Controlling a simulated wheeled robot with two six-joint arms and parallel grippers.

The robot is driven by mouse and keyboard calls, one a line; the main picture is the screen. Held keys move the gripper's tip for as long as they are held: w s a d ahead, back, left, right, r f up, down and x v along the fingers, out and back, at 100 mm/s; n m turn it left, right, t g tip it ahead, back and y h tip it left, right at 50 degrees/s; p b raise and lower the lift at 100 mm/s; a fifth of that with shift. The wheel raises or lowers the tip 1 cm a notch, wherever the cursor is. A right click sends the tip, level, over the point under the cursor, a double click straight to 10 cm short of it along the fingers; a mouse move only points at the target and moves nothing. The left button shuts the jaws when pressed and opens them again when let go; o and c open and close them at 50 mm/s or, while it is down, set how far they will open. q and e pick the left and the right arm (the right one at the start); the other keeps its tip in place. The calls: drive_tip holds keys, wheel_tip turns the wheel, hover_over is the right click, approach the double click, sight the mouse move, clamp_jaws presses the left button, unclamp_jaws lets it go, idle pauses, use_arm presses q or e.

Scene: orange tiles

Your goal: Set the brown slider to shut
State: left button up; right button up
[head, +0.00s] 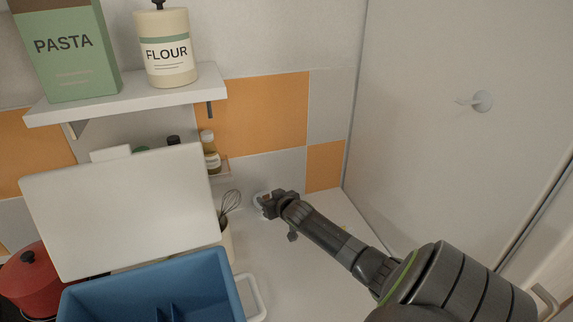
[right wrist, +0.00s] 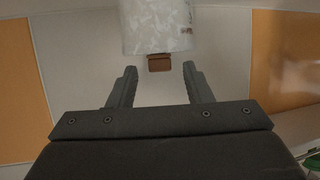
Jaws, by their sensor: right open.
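The brown slider (right wrist: 159,63) is a small brown block at the lower edge of a pale, speckled housing (right wrist: 156,25) in the right wrist view. My right gripper (right wrist: 160,76) is open, its two fingers apart on either side just below the slider, with nothing between them. I cannot tell whether the fingers touch it. In the head view my right gripper (head: 266,203) is at the tiled back wall, over the counter's far end. A small pale edge beside it may be the housing; the slider is hidden there. My left gripper is not in view.
A blue bin (head: 150,290) and an upright white panel (head: 120,210) stand left. A shelf (head: 130,95) holds a pasta box (head: 66,50) and flour canister (head: 165,50). A red pot (head: 30,285) is lower left. The counter right is clear.

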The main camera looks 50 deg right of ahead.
drive_tip(key=p+v, duration=0.5)
drive_tip(key=v, duration=1.1)
drive_tip(key=shift+s+p, duration=0.35)
drive_tip(key=shift+p, duration=0.05)
drive_tip(key=shift+a, duration=0.1)
